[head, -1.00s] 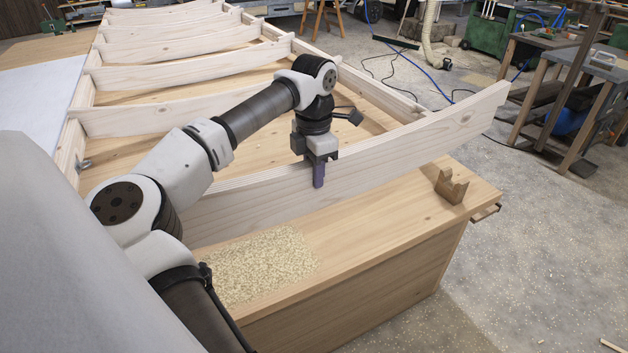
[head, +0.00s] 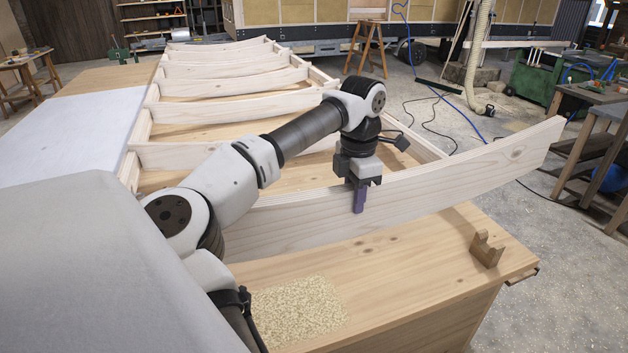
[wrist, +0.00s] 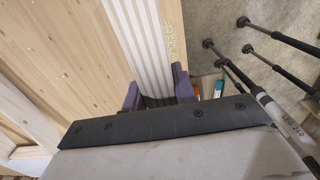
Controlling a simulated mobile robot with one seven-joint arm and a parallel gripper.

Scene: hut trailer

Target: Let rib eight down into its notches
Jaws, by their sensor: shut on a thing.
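A long pale rib (head: 450,175), gently curved along its top, is held on edge above the near end of the timber frame. Its right end sticks out to the right, beyond the frame's right rail (head: 425,145); its left end is hidden behind my arm. My gripper (head: 359,198) is shut on the rib around mid-length, with purple fingers reaching down its face. In the wrist view my gripper (wrist: 157,95) has one finger on each side of the rib's striped edge (wrist: 143,40). I cannot make out the notches for this rib.
Several ribs (head: 235,105) cross the frame beyond. A wooden bench top (head: 400,265) in front bears a sawdust patch (head: 298,308) and a notched wooden block (head: 487,250). A pale covered sheet (head: 65,140) lies at left. Cables (head: 440,110) cross the floor at right.

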